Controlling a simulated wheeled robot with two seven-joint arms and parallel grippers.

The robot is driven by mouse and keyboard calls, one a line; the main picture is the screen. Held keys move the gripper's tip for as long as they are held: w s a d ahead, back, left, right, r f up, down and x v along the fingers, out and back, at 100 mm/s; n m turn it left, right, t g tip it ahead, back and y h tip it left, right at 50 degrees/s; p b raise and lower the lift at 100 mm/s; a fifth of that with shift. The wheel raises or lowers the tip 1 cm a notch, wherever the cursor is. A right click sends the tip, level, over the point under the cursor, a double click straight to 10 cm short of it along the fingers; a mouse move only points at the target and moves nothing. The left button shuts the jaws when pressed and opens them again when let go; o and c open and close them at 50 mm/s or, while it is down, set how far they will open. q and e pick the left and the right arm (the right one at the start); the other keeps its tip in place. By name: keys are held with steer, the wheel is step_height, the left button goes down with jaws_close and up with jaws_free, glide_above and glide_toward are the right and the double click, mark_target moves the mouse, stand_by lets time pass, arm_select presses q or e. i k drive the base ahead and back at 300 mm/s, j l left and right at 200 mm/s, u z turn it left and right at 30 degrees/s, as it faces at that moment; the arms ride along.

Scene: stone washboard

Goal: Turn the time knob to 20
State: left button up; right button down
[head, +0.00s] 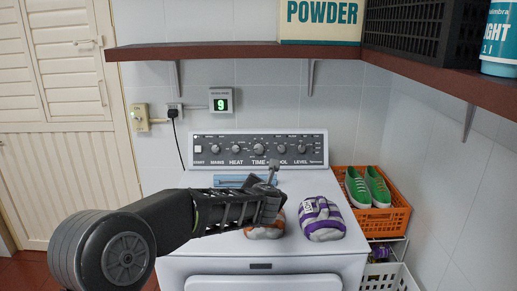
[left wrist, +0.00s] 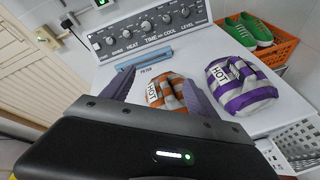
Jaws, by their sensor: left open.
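The time knob (head: 258,148) is a round dark knob in the middle of the control panel (head: 312,150) on a white washing machine. It also shows in the left wrist view (left wrist: 146,26); its exact setting is too small to read. My left gripper (head: 272,172) is over the machine's top, in front of the panel and below the knob, apart from it. In the left wrist view, its two grey fingers (left wrist: 158,88) are spread with nothing held between them. My right gripper is in neither view.
A striped orange bundle (left wrist: 162,92) and a striped purple bundle (head: 322,218) lie on the machine's top near my left gripper. A blue bar (left wrist: 143,59) lies before the panel. A wall display (head: 221,102) reads 9. A brown shelf (head: 240,51) runs above.

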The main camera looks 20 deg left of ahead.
mark_target(257, 148)
steer(key=i+j, duration=0.45)
steer(key=i, duration=0.15)
steer(key=i+j, duration=0.4)
steer(key=i, duration=0.25)
